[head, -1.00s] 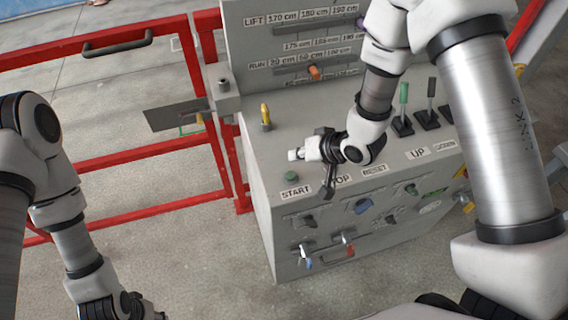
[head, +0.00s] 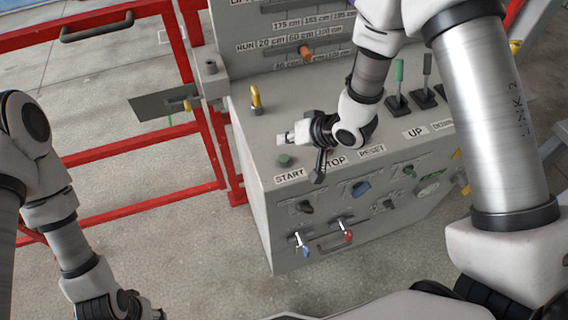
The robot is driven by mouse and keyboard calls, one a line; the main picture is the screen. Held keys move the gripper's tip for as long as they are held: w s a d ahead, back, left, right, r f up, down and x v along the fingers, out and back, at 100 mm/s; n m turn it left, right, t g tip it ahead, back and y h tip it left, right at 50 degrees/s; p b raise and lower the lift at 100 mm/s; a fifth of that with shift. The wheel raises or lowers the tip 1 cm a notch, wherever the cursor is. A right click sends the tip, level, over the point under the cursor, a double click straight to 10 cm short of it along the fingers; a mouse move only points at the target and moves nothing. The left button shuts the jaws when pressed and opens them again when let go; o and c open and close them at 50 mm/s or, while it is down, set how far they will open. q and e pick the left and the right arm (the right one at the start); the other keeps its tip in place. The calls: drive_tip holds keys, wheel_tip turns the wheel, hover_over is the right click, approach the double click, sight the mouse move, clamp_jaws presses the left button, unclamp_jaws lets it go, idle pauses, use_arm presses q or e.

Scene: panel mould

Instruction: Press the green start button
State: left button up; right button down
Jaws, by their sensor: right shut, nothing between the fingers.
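The green start button (head: 285,160) sits on the top of the grey control panel (head: 255,140), just behind the START label (head: 290,177). My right gripper (head: 284,138) is shut and empty. Its tip shows just behind the green button in the picture, and the button is in plain view. I cannot tell the gripper's height above the panel. My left gripper (head: 140,308) is at the bottom edge of the picture, far from the panel and partly cut off, so its fingers do not show clearly.
A yellow-topped lever (head: 256,97) stands left of my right gripper. Green (head: 398,72) and black levers stand at the right. Several knobs and switches cover the front face. A red railing (head: 140,205) runs along the left.

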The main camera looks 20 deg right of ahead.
sight(287, 158)
wheel_tip(287, 158, down, 2)
drive_tip(key=shift+f+b, duration=0.1)
drive_tip(key=shift+b, duration=0.4)
use_arm(q)
drive_tip(key=shift+f+b, duration=0.4)
drive_tip(key=shift+f, duration=1.1)
use_arm(e)
drive_tip(key=shift+f, duration=0.85)
use_arm(q)
drive_tip(key=shift+f, duration=0.1)
use_arm(e)
drive_tip(key=shift+f, duration=0.35)
use_arm(q)
drive_tip(key=shift+f+b, duration=0.25)
drive_tip(key=shift+b, duration=0.1)
use_arm(e)
drive_tip(key=shift+f, duration=0.5)
use_arm(q)
drive_tip(key=shift+r+p, duration=0.9)
use_arm(e)
drive_tip(key=shift+r, duration=0.9)
